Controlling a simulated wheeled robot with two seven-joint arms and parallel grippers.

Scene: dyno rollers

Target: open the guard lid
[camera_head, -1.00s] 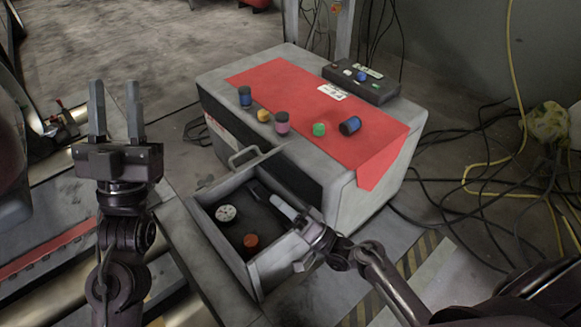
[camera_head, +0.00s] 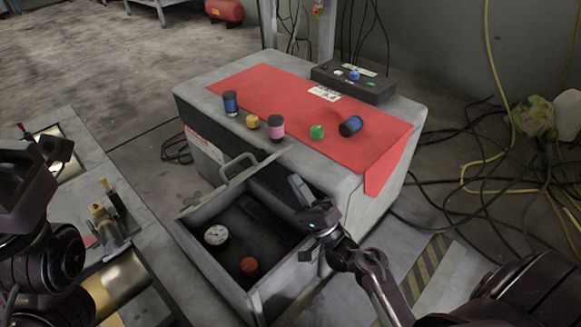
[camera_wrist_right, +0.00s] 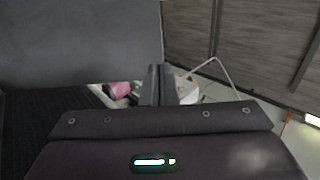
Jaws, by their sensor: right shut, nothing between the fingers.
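The grey cabinet (camera_head: 335,225) carries a red panel (camera_head: 290,85) on its top that folds down over the right edge. I cannot tell for certain that this panel is the guard lid. My right gripper (camera_head: 297,187) is shut and empty, in front of the cabinet and over the right end of the open drawer (camera_head: 215,268). In the right wrist view its fingers (camera_wrist_right: 157,85) are together, beside a large dark grey surface. My left gripper (camera_head: 45,155) is at the left edge, partly cut off, and its opening is unclear.
Cables lie right.

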